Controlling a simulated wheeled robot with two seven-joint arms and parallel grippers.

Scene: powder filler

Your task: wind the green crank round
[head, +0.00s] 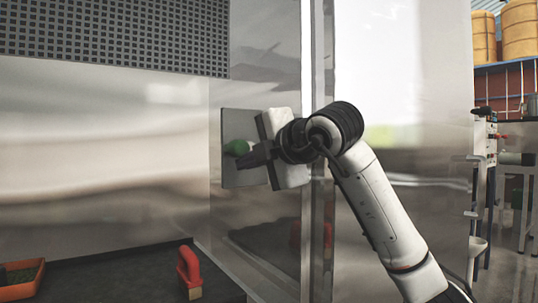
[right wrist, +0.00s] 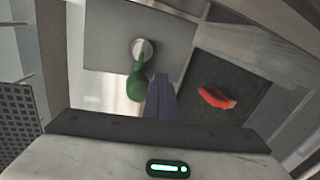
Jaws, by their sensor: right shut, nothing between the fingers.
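The green crank (head: 237,147) sits on a grey square plate (head: 235,178) on the metal wall. In the right wrist view, the crank's green handle (right wrist: 135,85) hangs from a round silver hub (right wrist: 142,48) and points down. My right gripper (head: 247,160) is at the crank, with its fingertips close to the handle. In the right wrist view, the fingers of my right gripper (right wrist: 160,82) are together and empty, just right of the green handle. I cannot tell whether they touch it. My left gripper is out of view.
A red-handled tool (head: 188,268) stands on the dark surface below, and an orange tray (head: 22,278) lies at the lower left. A vertical metal post (head: 312,235) stands close to my right wrist. A perforated panel (head: 110,35) is at the upper left.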

